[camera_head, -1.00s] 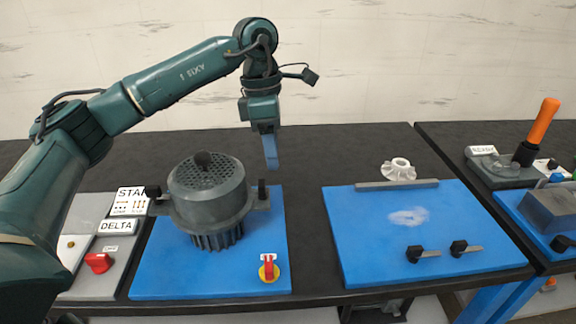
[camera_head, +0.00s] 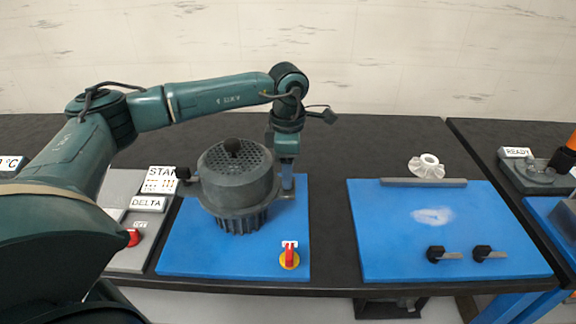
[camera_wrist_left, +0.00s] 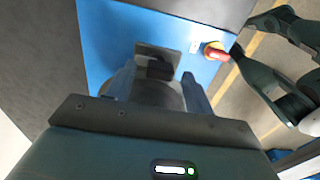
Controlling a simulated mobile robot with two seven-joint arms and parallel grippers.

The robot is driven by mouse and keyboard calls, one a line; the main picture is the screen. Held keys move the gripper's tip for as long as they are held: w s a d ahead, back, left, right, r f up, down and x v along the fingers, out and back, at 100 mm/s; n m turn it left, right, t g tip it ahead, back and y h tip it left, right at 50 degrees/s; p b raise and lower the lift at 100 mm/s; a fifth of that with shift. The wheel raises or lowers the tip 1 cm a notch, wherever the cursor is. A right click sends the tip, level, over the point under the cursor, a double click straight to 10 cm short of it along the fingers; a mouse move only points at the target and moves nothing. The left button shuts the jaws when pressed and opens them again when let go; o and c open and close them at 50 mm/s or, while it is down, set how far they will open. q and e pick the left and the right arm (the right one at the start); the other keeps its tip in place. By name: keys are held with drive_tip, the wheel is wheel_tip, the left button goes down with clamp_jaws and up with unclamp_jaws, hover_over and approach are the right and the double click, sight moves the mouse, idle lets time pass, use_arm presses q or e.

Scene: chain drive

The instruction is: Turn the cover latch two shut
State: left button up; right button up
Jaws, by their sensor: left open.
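The grey round motor cover (camera_head: 236,178) with a perforated top and a black knob stands on the left blue board. A black latch (camera_head: 183,173) sits on its left side. My left gripper (camera_head: 287,184) points down at the cover's right side and hides the latch there. In the left wrist view, the open fingers of my left gripper (camera_wrist_left: 160,90) are on either side of a black latch (camera_wrist_left: 158,69) in front of a grey lug (camera_wrist_left: 158,53). I cannot tell whether the fingers touch it. My right gripper is out of view.
A red and yellow switch (camera_head: 289,256) is on the blue board's (camera_head: 190,258) front right. A labelled grey panel (camera_head: 128,258) lies left. The black tabletop between the boards is clear.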

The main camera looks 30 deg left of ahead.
use_arm(q)
drive_tip(key=shift+f, duration=0.35)
drive_tip(key=shift+c, duration=0.4)
drive_tip(key=c, duration=0.9)
